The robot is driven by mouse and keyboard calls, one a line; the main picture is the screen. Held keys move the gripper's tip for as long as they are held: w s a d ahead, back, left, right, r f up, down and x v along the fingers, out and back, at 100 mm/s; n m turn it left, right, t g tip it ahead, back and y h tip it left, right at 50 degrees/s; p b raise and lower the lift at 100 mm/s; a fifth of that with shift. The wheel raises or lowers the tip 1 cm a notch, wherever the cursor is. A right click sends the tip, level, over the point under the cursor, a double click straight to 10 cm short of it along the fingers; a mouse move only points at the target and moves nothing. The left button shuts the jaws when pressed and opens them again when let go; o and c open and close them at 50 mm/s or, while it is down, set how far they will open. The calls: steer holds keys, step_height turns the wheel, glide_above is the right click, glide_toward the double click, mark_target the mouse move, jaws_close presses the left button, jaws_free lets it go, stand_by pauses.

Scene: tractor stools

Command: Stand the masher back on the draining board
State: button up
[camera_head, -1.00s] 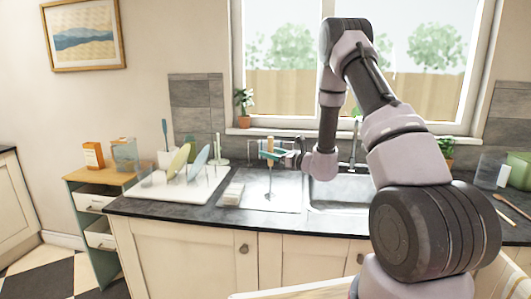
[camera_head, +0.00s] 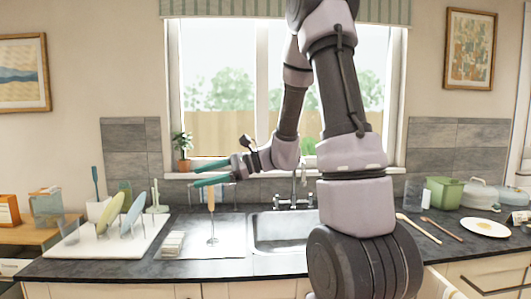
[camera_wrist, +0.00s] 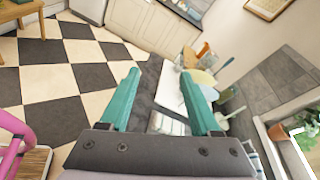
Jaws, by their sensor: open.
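The masher (camera_head: 211,200) has an orange-brown handle and a thin metal shaft. It stands upright, head down, on the metal draining board (camera_head: 176,250) left of the sink. My gripper (camera_head: 195,175) has teal fingers, apart and empty, pointing left. In the head view its lower finger appears just above the top of the masher's handle; I cannot tell the gap in depth. In the wrist view the open fingers (camera_wrist: 160,73) have nothing between them, and I cannot make out the masher there.
The sink (camera_head: 280,235) is right. A potted plant (camera_head: 183,148) stands on the window sill.

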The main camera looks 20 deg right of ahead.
steer(key=s+d+r+n+g+h, duration=0.1)
steer(key=s+r+n+h, duration=0.2)
steer(key=s, duration=0.4)
steer(key=s+d+r+n+g+h, duration=0.1)
steer(key=s+n+h, duration=0.2)
steer(key=s+n, duration=0.25)
steer(key=s+d+r+n+t+h, duration=0.3)
steer(key=s+d+r+t+h, duration=0.2)
steer(key=d, duration=0.4)
steer(key=shift+s+d+r+h, duration=0.3)
steer(key=shift+s+h, duration=0.1)
steer(key=shift+h, duration=0.4)
steer(key=shift+n, duration=0.25)
